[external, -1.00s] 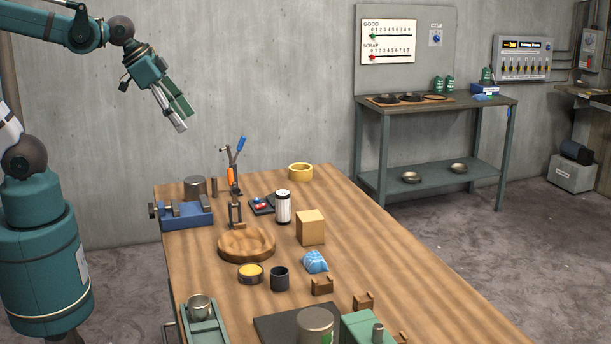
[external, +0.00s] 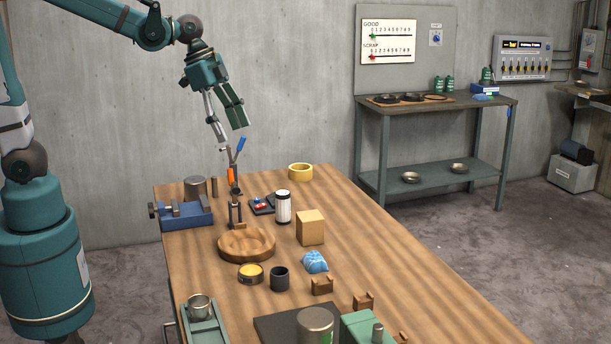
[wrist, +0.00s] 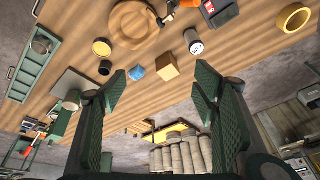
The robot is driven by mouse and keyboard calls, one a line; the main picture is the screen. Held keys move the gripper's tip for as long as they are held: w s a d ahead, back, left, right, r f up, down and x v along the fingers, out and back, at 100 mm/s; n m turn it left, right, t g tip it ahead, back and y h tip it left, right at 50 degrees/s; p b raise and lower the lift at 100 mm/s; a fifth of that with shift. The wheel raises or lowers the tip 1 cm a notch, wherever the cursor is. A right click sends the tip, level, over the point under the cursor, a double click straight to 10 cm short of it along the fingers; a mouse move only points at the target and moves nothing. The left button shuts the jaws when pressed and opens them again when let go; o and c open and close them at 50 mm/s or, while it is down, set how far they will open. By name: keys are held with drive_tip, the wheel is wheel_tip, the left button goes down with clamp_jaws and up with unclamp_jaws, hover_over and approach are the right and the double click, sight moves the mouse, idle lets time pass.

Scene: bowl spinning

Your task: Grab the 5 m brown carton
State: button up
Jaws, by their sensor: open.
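The brown carton (external: 310,227) is a small tan box standing upright on the wooden table, right of the round wooden bowl (external: 247,244). In the wrist view the carton (wrist: 168,66) shows beyond and between my fingers, next to a blue crumpled bag (wrist: 137,72). My gripper (external: 232,130) is open and empty, high above the far left part of the table, up and left of the carton. Its two green padded fingers also show in the wrist view (wrist: 160,86), spread wide with nothing between them. No marking on the carton is readable.
A rack with upright tools (external: 235,185) rises just below my gripper. A white cylinder (external: 283,206) stands behind the carton, a yellow ring (external: 300,171) farther back. A dark cup (external: 279,278) and yellow tin (external: 251,274) sit in front. The table right of the carton is clear.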

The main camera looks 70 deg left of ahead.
drive_tip(key=w+d+f+m+g+h+b, duration=0.1)
drive_tip(key=w+d+f+m+g, duration=0.3)
drive_tip(key=w+f, duration=0.6)
drive_tip(key=m+h+b, duration=0.1)
drive_tip(key=m, duration=0.5)
hover_over(309, 213)
drive_tip(key=a, duration=0.2)
drive_tip(key=f, duration=1.1)
drive_tip(key=shift+s+d+f, duration=0.15)
drive_tip(key=shift+s+f, duration=0.05)
drive_tip(key=shift+f, duration=0.15)
drive_tip(key=shift+w+d+f, duration=0.1)
drive_tip(key=shift+w+f, duration=0.1)
drive_tip(key=shift+f, duration=0.25)
drive_tip(key=shift+h, duration=0.3)
drive_tip(key=shift+x, duration=1.3)
drive_tip(key=shift+x, duration=2.6)
